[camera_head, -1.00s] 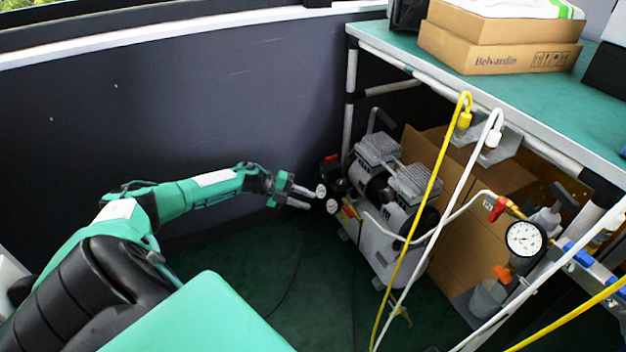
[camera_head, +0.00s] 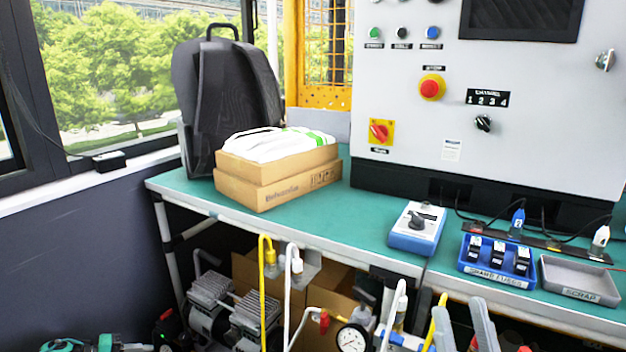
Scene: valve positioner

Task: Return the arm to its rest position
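My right gripper (camera_head: 464,322) rises from the bottom edge right of centre. Its two grey fingers stand apart with nothing seen held between them. It appears in front of the bench's front edge, below the blue tray of spare fuses (camera_head: 497,262).
The green bench (camera_head: 365,220) holds cardboard boxes (camera_head: 280,180), a backpack (camera_head: 225,100), a blue knob box (camera_head: 417,228) and a grey scrap tray (camera_head: 580,280). A control cabinet (camera_head: 440,100) stands behind. Yellow and white hoses and a gauge (camera_head: 352,339) hang along the front.

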